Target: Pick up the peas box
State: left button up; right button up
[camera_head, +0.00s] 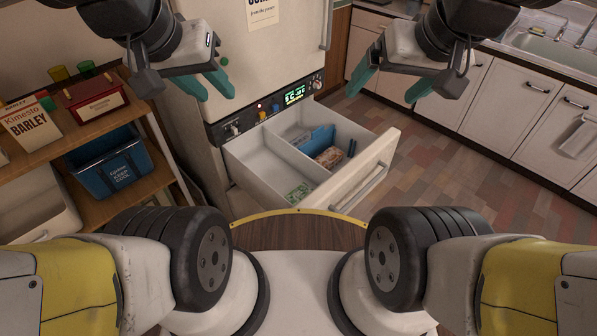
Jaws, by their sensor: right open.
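A small green-and-white box (299,193) lies low in the open drawer's near compartment. A brownish packet (329,157) lies in the other compartment, beside a blue divider or container (318,140). The labels are too small to read, so I cannot tell for sure which is the peas box; the green-and-white one looks likeliest. My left gripper (219,97) is in the air to the upper left of the drawer, its teal fingers apart and empty. My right gripper (379,101) is in the air to the drawer's upper right, open and empty.
The drawer (372,165) is pulled out from the white appliance (245,55), in front of my base. A wooden shelf (122,93) at left holds a Kimesto Barley box (30,126), a red bin (97,101) and a blue bin (112,170). White cabinets (515,105) line the right; floor between is clear.

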jog(key=shift+o, duration=0.5)
jog(key=m+g+h, duration=0.2)
jog(key=m+g, duration=0.2)
jog(key=m, duration=0.5)
send_over(299, 195)
jog(key=s+d, duration=0.1)
notch_tip(299, 195, down, 58)
jog(key=shift+f, duration=0.25)
jog(key=f, duration=0.5)
jog(key=w+a+f, duration=0.1)
jog(key=f, duration=0.1)
jog(key=shift+f, duration=0.3)
jog(key=shift+r, duration=0.1)
jog(key=c, duration=1.8)
